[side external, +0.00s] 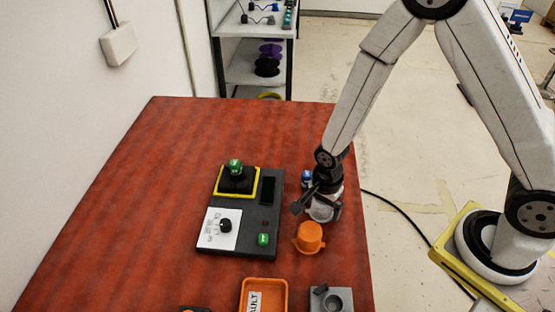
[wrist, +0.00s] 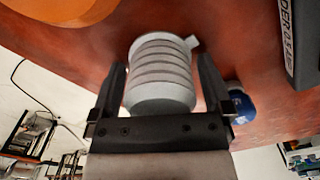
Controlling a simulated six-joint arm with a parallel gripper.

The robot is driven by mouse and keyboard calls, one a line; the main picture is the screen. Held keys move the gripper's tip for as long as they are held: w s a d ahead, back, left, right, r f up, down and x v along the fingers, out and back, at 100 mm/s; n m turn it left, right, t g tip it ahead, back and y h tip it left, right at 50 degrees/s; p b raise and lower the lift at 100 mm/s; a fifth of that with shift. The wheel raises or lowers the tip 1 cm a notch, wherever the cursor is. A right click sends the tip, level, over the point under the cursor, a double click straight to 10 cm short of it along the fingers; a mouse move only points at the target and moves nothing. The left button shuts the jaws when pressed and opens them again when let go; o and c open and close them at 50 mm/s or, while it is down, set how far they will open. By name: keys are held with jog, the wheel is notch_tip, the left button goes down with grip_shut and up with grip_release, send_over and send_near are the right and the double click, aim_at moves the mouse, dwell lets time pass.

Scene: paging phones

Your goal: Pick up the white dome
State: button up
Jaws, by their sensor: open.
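The white dome (wrist: 160,72) is a pale grey-white, ridged round piece with a small tab at its upper right in the wrist view. In the side view it shows partly, at the right part of the red table, under my gripper (side external: 318,208). In the wrist view my gripper (wrist: 162,66) is open, with one dark finger on each side of the dome. A gap shows beside the dome on each side. My wrist and fingers hide part of the dome in the side view.
An orange cap (side external: 309,237) stands just in front of the dome. A small blue piece (side external: 307,178) is close behind it, also in the wrist view (wrist: 241,104). A dark panel (side external: 263,222) lies left. An orange tray (side external: 283,290) and grey block (side external: 331,300) are nearer. The table's left is clear.

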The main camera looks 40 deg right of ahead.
jog(key=c, duration=1.1)
jog(key=shift+r, duration=0.2)
jog(key=shift+r, duration=4.8)
jog(key=shift+w, duration=0.15)
